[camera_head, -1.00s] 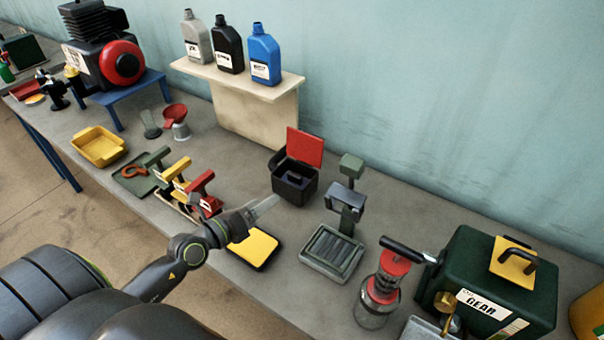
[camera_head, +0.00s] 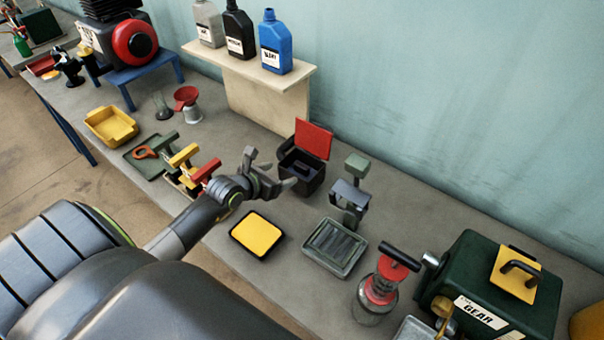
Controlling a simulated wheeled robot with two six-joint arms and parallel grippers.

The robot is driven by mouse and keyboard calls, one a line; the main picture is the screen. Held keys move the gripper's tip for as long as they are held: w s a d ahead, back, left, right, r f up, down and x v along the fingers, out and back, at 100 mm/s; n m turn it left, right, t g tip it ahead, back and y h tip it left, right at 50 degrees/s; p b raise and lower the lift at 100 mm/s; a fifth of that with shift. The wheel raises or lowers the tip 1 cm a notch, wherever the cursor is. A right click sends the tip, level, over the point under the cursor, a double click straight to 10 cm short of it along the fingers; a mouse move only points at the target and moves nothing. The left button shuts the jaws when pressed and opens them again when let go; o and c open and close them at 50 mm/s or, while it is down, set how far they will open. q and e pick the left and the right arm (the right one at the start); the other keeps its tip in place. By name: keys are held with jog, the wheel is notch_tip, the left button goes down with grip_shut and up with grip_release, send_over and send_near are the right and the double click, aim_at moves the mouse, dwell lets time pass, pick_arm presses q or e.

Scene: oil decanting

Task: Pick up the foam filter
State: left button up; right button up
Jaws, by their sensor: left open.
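A yellow pad (camera_head: 257,233), which may be the foam filter, lies flat in a shallow black tray (camera_head: 236,242) near the bench's front edge. A black box (camera_head: 308,176) with a raised red lid (camera_head: 314,138) stands behind it; its contents are dark and hard to tell. My left gripper (camera_head: 271,171) is open and empty, with its fingers at the box's left front side, beyond the pad. I cannot tell whether it touches the box. My right gripper is not in view.
Several coloured-handled tools (camera_head: 183,155) stand just left of my left wrist. A ridged tray (camera_head: 335,246) and a grey-green stand (camera_head: 350,195) are right of the pad. A red-topped pump jar (camera_head: 379,289) and a green gear box (camera_head: 490,280) stand farther right.

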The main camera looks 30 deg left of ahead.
aim_at(301, 165)
pick_arm(q)
jog(key=shift+p+x, duration=0.4)
jog(key=shift+x, duration=4.9)
jog(key=shift+s+f, duration=0.1)
jog(key=shift+s, duration=0.05)
jog(key=c, duration=1.3)
